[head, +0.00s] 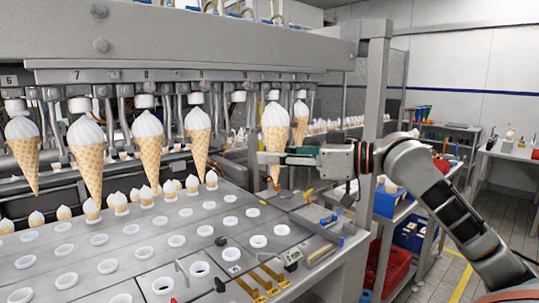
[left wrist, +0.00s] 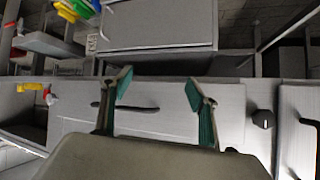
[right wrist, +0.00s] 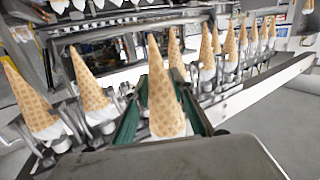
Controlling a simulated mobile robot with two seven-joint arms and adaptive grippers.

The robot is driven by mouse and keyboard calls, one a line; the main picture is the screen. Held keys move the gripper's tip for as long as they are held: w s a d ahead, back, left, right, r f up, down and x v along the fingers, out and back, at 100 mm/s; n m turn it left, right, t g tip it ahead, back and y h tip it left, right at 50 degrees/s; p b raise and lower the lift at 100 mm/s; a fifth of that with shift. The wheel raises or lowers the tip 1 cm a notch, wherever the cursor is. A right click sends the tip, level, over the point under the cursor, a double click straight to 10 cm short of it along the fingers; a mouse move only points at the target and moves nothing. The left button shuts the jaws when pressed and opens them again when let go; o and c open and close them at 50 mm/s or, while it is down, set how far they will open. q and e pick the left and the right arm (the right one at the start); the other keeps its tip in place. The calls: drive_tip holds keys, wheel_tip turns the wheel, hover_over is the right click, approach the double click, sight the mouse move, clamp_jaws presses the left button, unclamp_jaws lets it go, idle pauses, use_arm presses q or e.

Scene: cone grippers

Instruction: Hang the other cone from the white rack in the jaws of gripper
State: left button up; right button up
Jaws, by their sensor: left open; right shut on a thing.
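My right gripper (head: 272,158) is shut on a waffle cone with a white top (head: 276,125), which it holds upright, tip down, below the machine's rail. In the right wrist view the same cone (right wrist: 162,95) stands between the green finger pads. Several other large cones hang from numbered jaws along the rail, such as one at the left (head: 87,155) and one nearer the middle (head: 198,135). Whether the held cone touches the jaws above it is unclear. My left gripper (left wrist: 157,90) is open and empty in its wrist view.
A grey plate with white-ringed holes (head: 110,265) fills the front, with a row of small cones (head: 120,202) behind. A grey post (head: 374,120) stands close to my right arm. Blue and red bins (head: 390,200) sit at the right.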

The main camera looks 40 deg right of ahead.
use_arm(q)
drive_tip(key=shift+s, duration=0.2)
use_arm(e)
drive_tip(key=shift+r+p, duration=0.1)
drive_tip(key=shift+p, duration=0.3)
use_arm(q)
drive_tip(key=shift+y, duration=0.4)
drive_tip(key=r+p, duration=0.1)
drive_tip(key=p, duration=0.1)
drive_tip(key=a+r+p, duration=0.1)
drive_tip(key=p, duration=0.1)
drive_tip(key=a+r+p, duration=0.1)
drive_tip(key=p, duration=0.1)
drive_tip(key=shift+s+a+r, duration=0.15)
drive_tip(key=shift+s+r, duration=0.2)
drive_tip(key=shift+s, duration=0.05)
use_arm(e)
drive_tip(key=w, duration=0.6)
drive_tip(key=shift+w+a, duration=0.2)
use_arm(q)
drive_tip(key=shift+d+r, duration=0.15)
drive_tip(key=shift+d, duration=0.1)
drive_tip(key=shift+a, duration=0.1)
use_arm(e)
drive_tip(key=shift+w, duration=0.1)
